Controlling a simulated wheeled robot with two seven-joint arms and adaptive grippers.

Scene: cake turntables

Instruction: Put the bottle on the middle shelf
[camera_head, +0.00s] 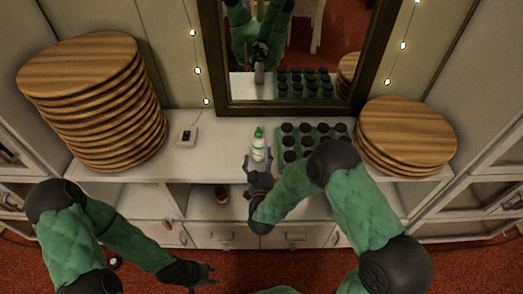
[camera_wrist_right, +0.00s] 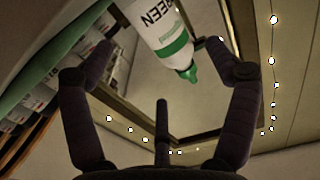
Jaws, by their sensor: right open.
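The bottle (camera_head: 258,147), white with a green cap and green label band, stands upright on the cabinet top in front of the mirror. My right gripper (camera_head: 258,164) is open just in front of it. In the right wrist view, the bottle (camera_wrist_right: 163,28) shows between the two spread fingertips, with no clear contact. The middle shelf (camera_head: 200,202) is the open compartment below the cabinet top; my right arm hides part of it. My left gripper (camera_head: 209,274) is low at the front, apart from the cabinet, with its fingers apart and empty.
A green tray of dark-lidded jars (camera_head: 280,160) stands right of the bottle, partly behind my right arm. Stacks of wooden boards stand left (camera_head: 95,100) and right (camera_head: 405,135). A small dark cup (camera_head: 222,194) sits in the middle compartment. A small device (camera_head: 187,136) lies left of the bottle.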

